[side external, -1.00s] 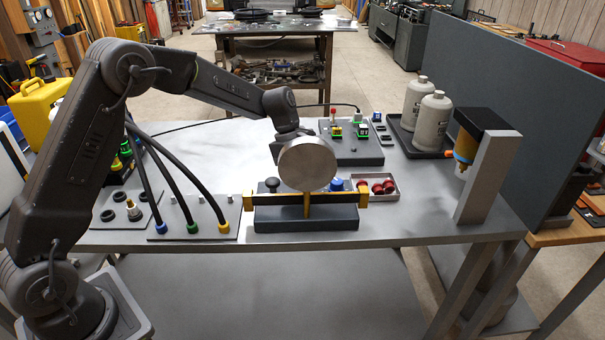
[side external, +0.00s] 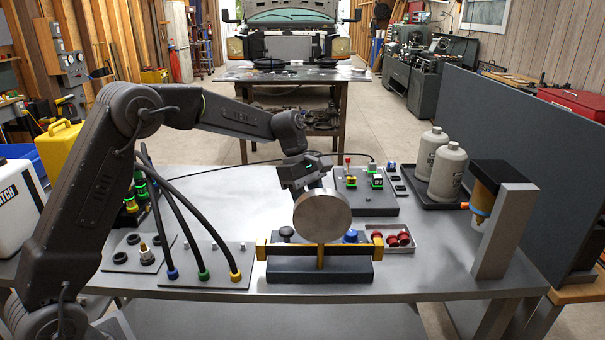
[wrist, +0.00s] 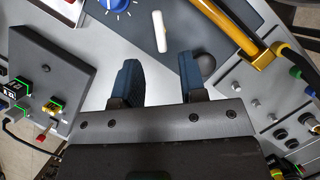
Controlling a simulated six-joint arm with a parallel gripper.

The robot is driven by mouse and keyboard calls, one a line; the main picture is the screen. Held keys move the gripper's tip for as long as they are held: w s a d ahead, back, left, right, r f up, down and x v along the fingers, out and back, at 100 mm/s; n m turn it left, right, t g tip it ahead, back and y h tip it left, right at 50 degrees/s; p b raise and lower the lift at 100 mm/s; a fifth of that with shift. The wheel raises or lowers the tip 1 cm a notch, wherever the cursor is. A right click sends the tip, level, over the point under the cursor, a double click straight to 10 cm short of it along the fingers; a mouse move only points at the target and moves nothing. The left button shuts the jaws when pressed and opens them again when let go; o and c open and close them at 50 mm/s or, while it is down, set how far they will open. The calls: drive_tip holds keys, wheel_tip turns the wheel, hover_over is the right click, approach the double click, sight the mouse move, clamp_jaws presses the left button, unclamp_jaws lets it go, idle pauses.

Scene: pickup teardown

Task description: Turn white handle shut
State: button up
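The white handle (wrist: 160,32) is a short, slim white lever in the wrist view, lying nearly lengthwise on the dark base plate (wrist: 187,38). My gripper (wrist: 160,78) is open, its two dark blue fingers apart with nothing between them. The handle is beyond the fingertips in the picture, roughly in line with the gap, not touched. In the side external view my gripper (side external: 305,172) hangs above and behind the round grey disc (side external: 322,215). The disc hides the fingertips and the handle there.
A yellow-ended bar (side external: 320,250) crosses the front of the base. A blue dial (wrist: 115,4) and a dark knob (wrist: 205,62) flank the handle. A connector panel (side external: 365,202), red parts tray (side external: 402,250) and hose panel (side external: 205,276) stand around it.

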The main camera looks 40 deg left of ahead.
drive_tip(key=v, duration=0.7)
drive_tip(key=shift+r, duration=0.3)
drive_tip(key=shift+a, duration=0.15)
drive_tip(key=shift+o, duration=1.3)
drive_tip(key=shift+m, duration=0.4)
drive_tip(key=shift+o, duration=0.7)
drive_tip(key=shift+d+m, duration=0.5)
drive_tip(key=shift+m, duration=0.3)
drive_tip(key=shift+o, duration=0.6)
drive_tip(key=d+m+y, duration=0.1)
drive_tip(key=m, duration=0.1)
drive_tip(key=d+m, duration=0.1)
drive_tip(key=m, duration=0.2)
drive_tip(key=d+m+y, duration=0.1)
drive_tip(key=m, duration=0.2)
drive_tip(key=shift+r+y, duration=0.1)
drive_tip(key=shift+y, duration=0.2)
drive_tip(key=f+m, duration=0.2)
drive_tip(key=f, duration=0.2)
drive_tip(key=d+f+m+y, duration=0.1)
drive_tip(key=f+m, duration=0.2)
drive_tip(key=f, duration=0.2)
drive_tip(key=d+f+m, duration=0.1)
drive_tip(key=f+m, duration=0.1)
drive_tip(key=f, duration=0.2)
drive_tip(key=shift+f+m+y, duration=0.15)
drive_tip(key=shift+m+y, duration=0.15)
drive_tip(key=shift+y, duration=0.1)
drive_tip(key=shift+c, duration=0.4)
